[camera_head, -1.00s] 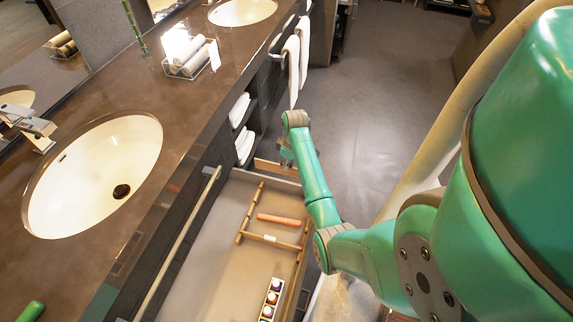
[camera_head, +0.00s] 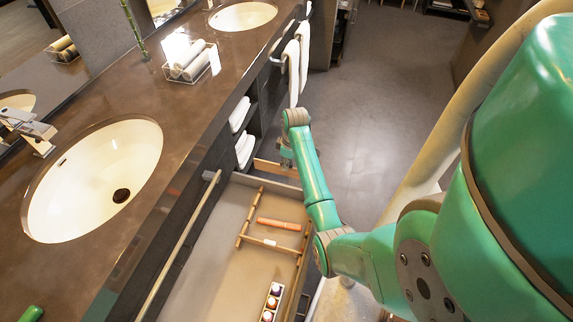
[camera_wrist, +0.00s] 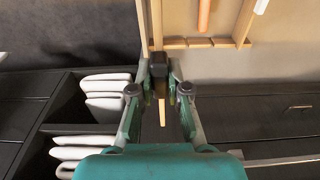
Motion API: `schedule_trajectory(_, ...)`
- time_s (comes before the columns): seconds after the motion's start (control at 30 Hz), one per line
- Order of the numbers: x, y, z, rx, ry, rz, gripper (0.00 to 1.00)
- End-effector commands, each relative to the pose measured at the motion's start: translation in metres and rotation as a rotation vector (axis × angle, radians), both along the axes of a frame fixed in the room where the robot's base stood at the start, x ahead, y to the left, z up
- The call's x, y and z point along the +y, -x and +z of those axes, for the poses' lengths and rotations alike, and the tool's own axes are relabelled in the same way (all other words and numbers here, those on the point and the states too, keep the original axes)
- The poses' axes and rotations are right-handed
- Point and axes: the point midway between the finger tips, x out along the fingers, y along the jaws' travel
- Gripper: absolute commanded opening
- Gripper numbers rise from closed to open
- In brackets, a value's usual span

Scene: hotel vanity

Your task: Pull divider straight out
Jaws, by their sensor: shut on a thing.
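A light wooden divider strip (camera_head: 275,168) shows in the head view at the far end of the open drawer, just outside its end wall. In the wrist view the strip (camera_wrist: 157,25) runs from the top edge down to my gripper, and its tip shows below the fingers. My gripper (camera_wrist: 160,82) is shut on this strip. In the head view my gripper (camera_head: 287,152) is small and partly hidden by my own arm. The open drawer (camera_head: 215,275) lies below and left of my arm.
In the drawer, thin wooden rails surround an orange stick (camera_head: 278,224), near a box of small bottles (camera_head: 271,303). Folded white towels (camera_wrist: 108,92) fill the shelves beside my gripper. The vanity counter (camera_head: 190,120) is at left. Open floor (camera_head: 375,85) lies beyond.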

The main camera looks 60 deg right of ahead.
Motion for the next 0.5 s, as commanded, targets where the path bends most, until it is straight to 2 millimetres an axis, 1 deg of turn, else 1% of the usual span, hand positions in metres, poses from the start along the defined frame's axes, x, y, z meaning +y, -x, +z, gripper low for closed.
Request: schedule_trajectory(0.5, 0.000, 0.000, 0.013, 0.000, 0.000, 0.000, 0.00)
